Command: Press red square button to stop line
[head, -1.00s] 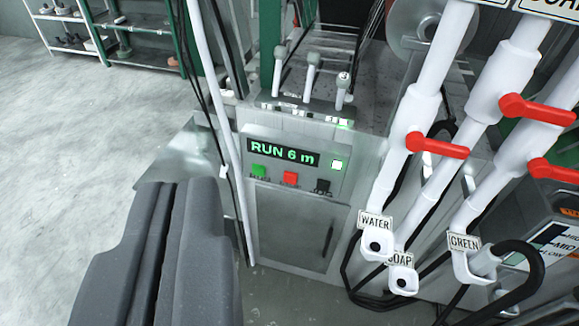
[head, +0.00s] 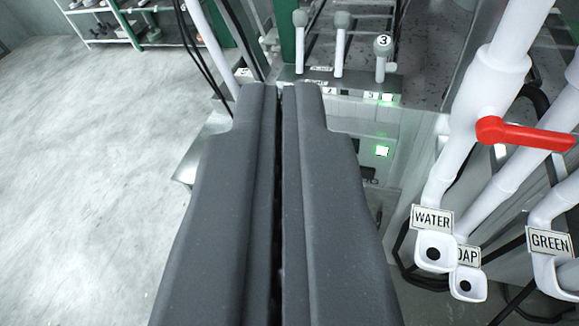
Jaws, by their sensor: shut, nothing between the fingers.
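My gripper (head: 281,88) is shut and empty, with its two dark grey fingers side by side in the middle of the head view. It lies in front of the control panel (head: 408,130) and covers most of it. The red square button, the green button and the display are hidden behind the fingers. A lit green-white indicator (head: 382,151) shows on the panel just right of the fingers. I cannot tell how far the fingertips are from the panel, or whether they touch anything.
Several levers (head: 341,45) stand above the panel. White pipes with a red valve handle (head: 525,134) and outlets labelled WATER (head: 432,219) and GREEN (head: 549,242) crowd the right. Black cables hang at the upper left. The floor (head: 95,160) at left is clear up to the shelf (head: 125,22).

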